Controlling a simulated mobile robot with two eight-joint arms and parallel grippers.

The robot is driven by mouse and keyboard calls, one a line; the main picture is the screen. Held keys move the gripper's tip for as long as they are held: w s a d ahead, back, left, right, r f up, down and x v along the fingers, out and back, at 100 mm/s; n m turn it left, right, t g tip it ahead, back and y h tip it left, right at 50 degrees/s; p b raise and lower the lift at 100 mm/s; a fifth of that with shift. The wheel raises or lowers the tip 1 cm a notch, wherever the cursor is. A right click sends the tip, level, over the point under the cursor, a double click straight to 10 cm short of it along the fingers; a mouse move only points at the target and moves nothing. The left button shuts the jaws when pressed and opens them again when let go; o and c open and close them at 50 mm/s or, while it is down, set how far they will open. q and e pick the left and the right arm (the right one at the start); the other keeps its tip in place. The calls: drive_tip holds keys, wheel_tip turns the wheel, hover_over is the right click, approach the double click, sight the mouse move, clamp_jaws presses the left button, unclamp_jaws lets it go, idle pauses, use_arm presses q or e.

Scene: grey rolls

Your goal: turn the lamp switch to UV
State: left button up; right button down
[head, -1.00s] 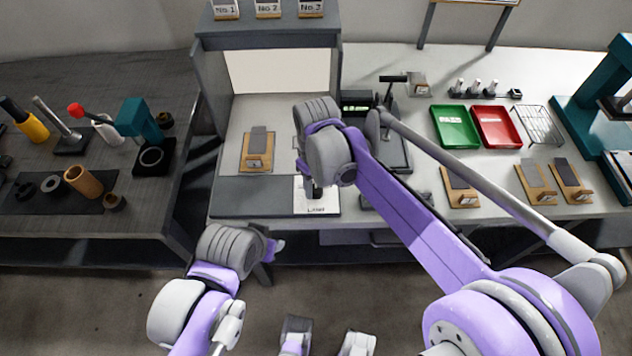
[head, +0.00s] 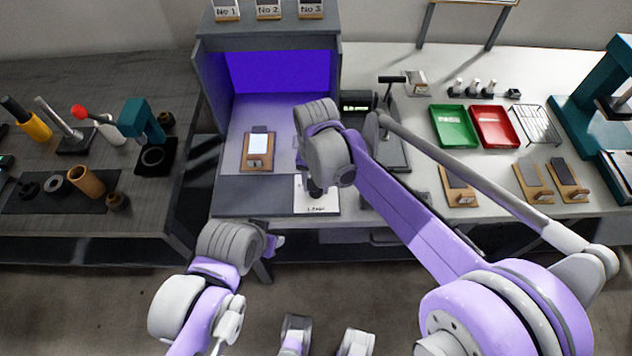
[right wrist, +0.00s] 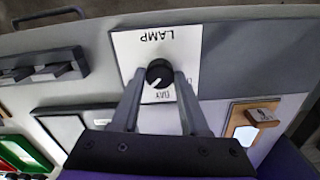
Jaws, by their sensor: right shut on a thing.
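The lamp switch is a black round knob (right wrist: 159,72) on a white plate marked LAMP (right wrist: 190,42). In the right wrist view the plate is upside down, and the knob's white mark points to the lower left. My right gripper (right wrist: 160,82) is shut on the knob, one finger on each side. In the head view the plate (head: 318,203) lies at the booth's front edge, and my right wrist partly hides the switch. The booth's back panel (head: 275,72) glows violet-blue. My left gripper (head: 276,243) hangs in front of the bench; its fingers are too small to read.
In the booth a wooden stand (head: 257,162) holds a plate that glows pale. A green tray (head: 454,126), a red tray (head: 494,127) and a wire rack (head: 535,125) lie on the bench at right. Tools stand on the dark table (head: 60,215) at left.

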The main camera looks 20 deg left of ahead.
drive_tip(key=shift+m, duration=1.1)
drive_tip(key=shift+c, duration=2)
unclamp_jaws()
wheel_tip(320, 180, up, 11)
drive_tip(key=p, duration=0.1)
drive_tip(key=shift+d, duration=0.1)
